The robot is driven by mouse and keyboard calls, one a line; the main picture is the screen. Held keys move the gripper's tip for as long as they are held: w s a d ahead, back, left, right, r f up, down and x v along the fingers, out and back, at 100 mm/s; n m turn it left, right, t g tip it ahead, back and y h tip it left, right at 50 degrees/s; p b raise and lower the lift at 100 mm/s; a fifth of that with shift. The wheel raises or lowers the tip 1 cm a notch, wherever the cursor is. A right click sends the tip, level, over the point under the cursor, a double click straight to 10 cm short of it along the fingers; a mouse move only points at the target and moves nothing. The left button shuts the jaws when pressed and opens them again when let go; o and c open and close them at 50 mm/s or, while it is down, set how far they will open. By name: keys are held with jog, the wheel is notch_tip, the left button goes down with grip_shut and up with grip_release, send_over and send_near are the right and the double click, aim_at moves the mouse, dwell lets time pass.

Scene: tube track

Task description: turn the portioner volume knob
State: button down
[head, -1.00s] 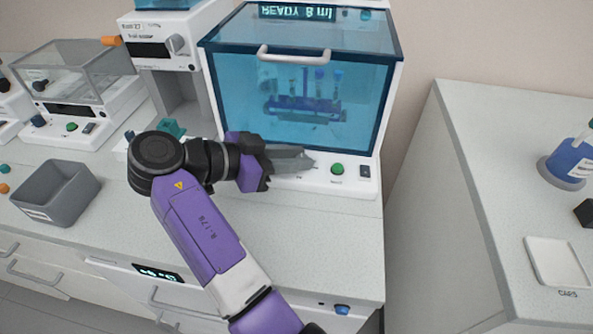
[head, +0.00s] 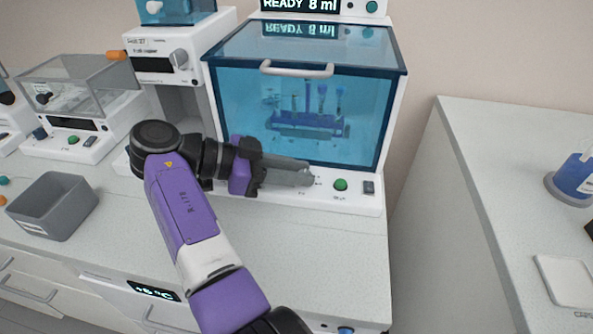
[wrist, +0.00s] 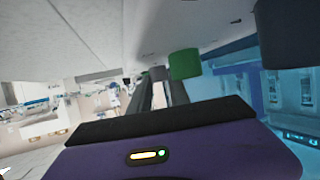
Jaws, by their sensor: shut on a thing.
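The portioner (head: 394,150) is a white machine with a blue see-through hood and a display (head: 300,5) reading "READY 8 ml". My gripper (head: 307,176) reaches from the left along its front panel, fingertips left of the green button. In the wrist view, the fingers (wrist: 158,92) are closed around a small grey knob (wrist: 157,73), beside the green button (wrist: 184,63). In the head view the fingers hide the knob, so its angle cannot be read.
A green button (head: 341,185) and a dark switch (head: 369,187) sit right of my fingertips. The hood handle (head: 297,69) is above. A grey bin (head: 54,206) stands left.

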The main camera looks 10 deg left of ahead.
jog(key=shift+f, duration=0.25)
jog(key=c, duration=1.2)
grip_release()
jog(key=shift+r, duration=0.1)
jog(key=shift+v, duration=3.9)
jog(key=shift+d, duration=0.1)
